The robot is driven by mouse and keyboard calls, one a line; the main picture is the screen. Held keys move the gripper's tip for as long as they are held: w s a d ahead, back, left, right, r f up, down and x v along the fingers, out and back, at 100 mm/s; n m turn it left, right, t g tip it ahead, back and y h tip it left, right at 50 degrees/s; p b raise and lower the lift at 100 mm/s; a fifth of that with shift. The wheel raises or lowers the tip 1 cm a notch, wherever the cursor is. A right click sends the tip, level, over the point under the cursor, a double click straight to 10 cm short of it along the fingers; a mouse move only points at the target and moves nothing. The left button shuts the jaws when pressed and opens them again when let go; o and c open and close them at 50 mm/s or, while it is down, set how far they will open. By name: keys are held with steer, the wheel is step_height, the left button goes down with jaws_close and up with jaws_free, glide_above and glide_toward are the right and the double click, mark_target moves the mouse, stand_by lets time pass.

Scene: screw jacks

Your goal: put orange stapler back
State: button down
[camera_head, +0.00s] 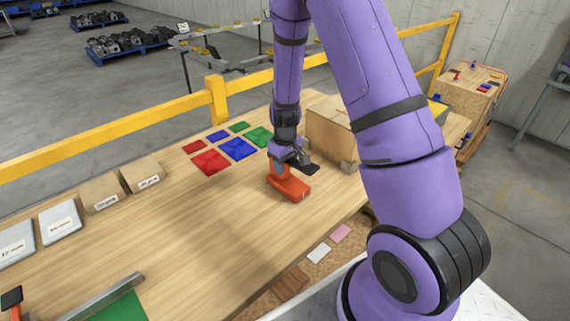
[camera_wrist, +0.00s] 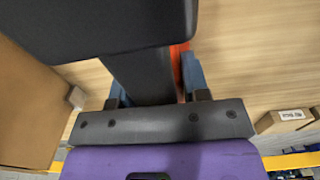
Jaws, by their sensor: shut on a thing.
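The orange stapler (camera_head: 290,188) is at the middle of the wooden workbench (camera_head: 215,215) in the head view, with its long base pointing toward the lower right. My gripper (camera_head: 282,158) comes down from above and is shut on its upper part. A dark part sticks out to the right of the fingers. In the wrist view, a dark grey body fills the space between my blue fingers (camera_wrist: 153,85), and a strip of the orange stapler (camera_wrist: 178,62) shows beside the right finger. I cannot tell whether its base touches the bench.
A cardboard box (camera_head: 330,137) stands close to the right of my gripper. Red, blue and green squares (camera_head: 237,149) lie behind it to the left. Labelled boxes (camera_head: 141,174) line the left edge. A metal bar (camera_head: 100,298) lies at front left. The bench's middle left is clear.

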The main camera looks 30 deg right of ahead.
steer(key=shift+f, duration=0.1)
steer(key=c, duration=0.6)
jaws_free()
step_height(320, 180, up, 12)
steer(key=shift+r, duration=0.2)
steer(key=s+a+r+m+t, duration=0.1)
steer(key=s+a+r, duration=0.1)
steer(key=s+r, duration=0.5)
steer(key=s+a+r+t, duration=0.2)
steer(key=s+r, duration=0.2)
steer(key=r, duration=0.6)
steer(key=s+a+r+t, duration=0.1)
steer(key=s+r, duration=0.3)
steer(key=s, duration=0.4)
steer(key=s+a+r+m+t, duration=0.1)
steer(key=s+r, duration=0.3)
steer(key=s, duration=0.4)
steer(key=shift+a, duration=0.35)
